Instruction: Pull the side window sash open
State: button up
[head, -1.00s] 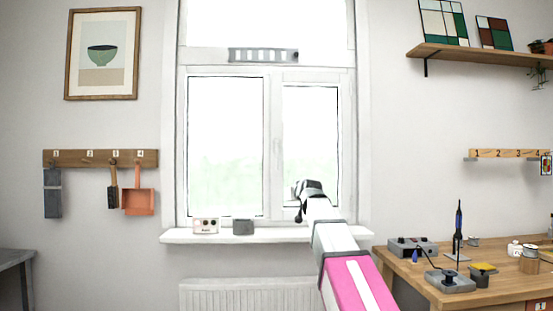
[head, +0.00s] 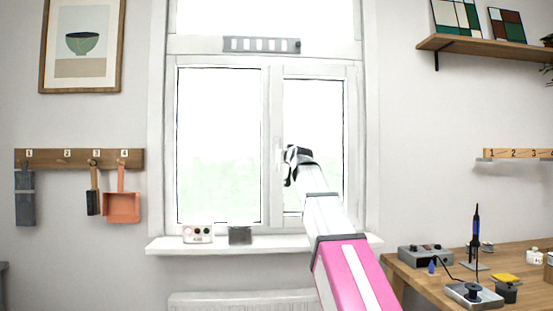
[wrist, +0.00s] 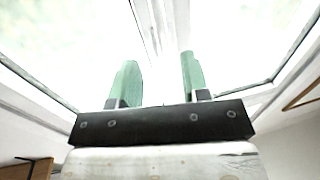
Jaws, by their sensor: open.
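The window has a wide left pane (head: 219,145) and a narrower right sash (head: 314,95), both flush in the white frame. A pale handle (head: 279,146) stands on the upright between them. My gripper (head: 288,163) is just right of this handle in the head view, in front of the right sash's left edge. In the wrist view its green fingers are apart, with my gripper (wrist: 158,62) pointing at the white upright (wrist: 160,25). Nothing shows clearly between the fingers. I cannot tell whether they touch the handle.
The sill (head: 270,243) below holds a small white box (head: 198,234) and a dark grey block (head: 240,235). A radiator (head: 240,301) is under it. A workbench (head: 415,283) with tools stands at the right. A hook rail (head: 78,158) hangs at the left.

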jog(key=x, duration=1)
grip_shut()
